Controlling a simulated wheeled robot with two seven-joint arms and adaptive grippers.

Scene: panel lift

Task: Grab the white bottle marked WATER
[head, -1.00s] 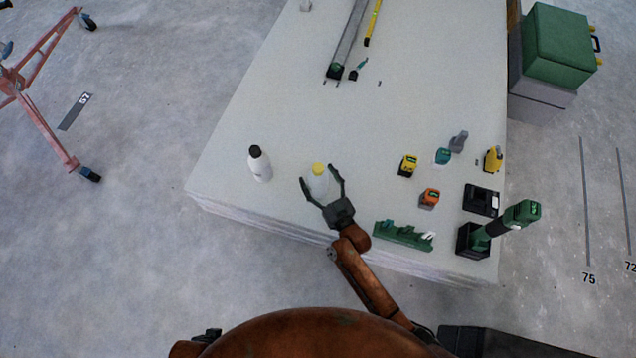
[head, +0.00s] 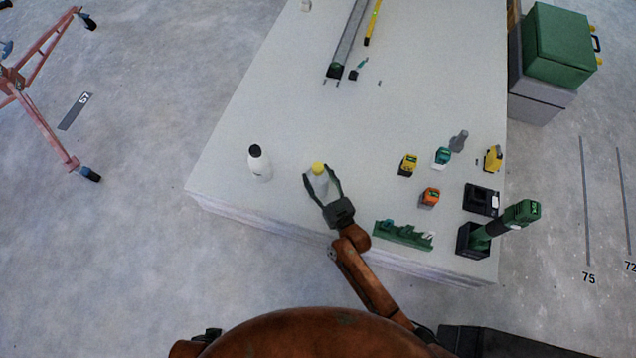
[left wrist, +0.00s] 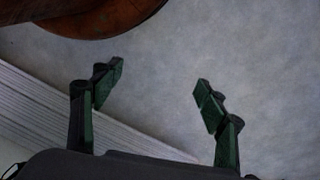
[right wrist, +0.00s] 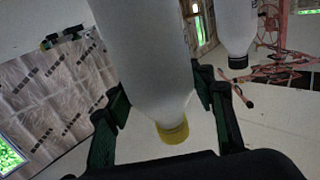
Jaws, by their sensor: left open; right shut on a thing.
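A whitish bottle with a yellow cap (head: 319,172) stands near the table's front edge, and it fills the middle of the right wrist view (right wrist: 145,60). No lettering shows on its visible side. My right gripper (head: 322,186) is shut on this bottle, one finger on each side. A white bottle with a black cap (head: 260,165) stands upright to its left, apart from the gripper. It also shows in the right wrist view (right wrist: 236,25), with a dark mark too cut off to read. My left gripper (left wrist: 157,85) is open and empty; the head view does not show its fingers.
The white table (head: 290,100) has free room around and behind the bottles. To the right are a green rack (head: 403,235), an orange-topped item (head: 429,198), a yellow-topped item (head: 408,165) and a green-and-black tool (head: 500,222). A long rail (head: 347,40) lies at the back.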

